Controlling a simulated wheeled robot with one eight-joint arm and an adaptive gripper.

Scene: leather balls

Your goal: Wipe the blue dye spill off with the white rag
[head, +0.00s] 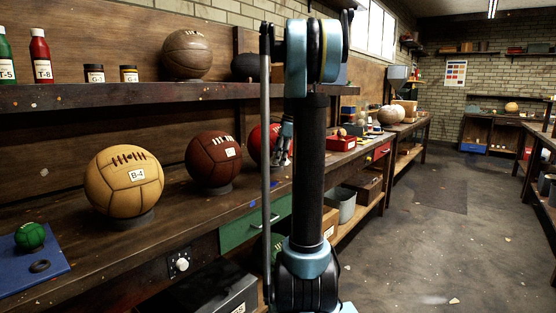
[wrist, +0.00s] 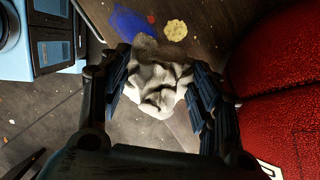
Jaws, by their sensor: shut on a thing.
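The crumpled white rag (wrist: 158,82) is held between the two dark fingers of my gripper (wrist: 160,65) in the wrist view. The blue dye spill (wrist: 136,22) is a smeared patch on the dark bench top, just beyond the rag's upper edge. The rag's edge overlaps the spill in this view; I cannot tell whether it touches the bench. In the head view my gripper (head: 285,143) is beside the red ball, partly behind my arm.
The red ball (wrist: 285,125) stands close on the right of my gripper in the wrist view. A yellowish round blob (wrist: 175,30) and a small red spot lie near the spill. A brown ball (head: 213,160) and a tan ball (head: 124,181) stand further left along the bench.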

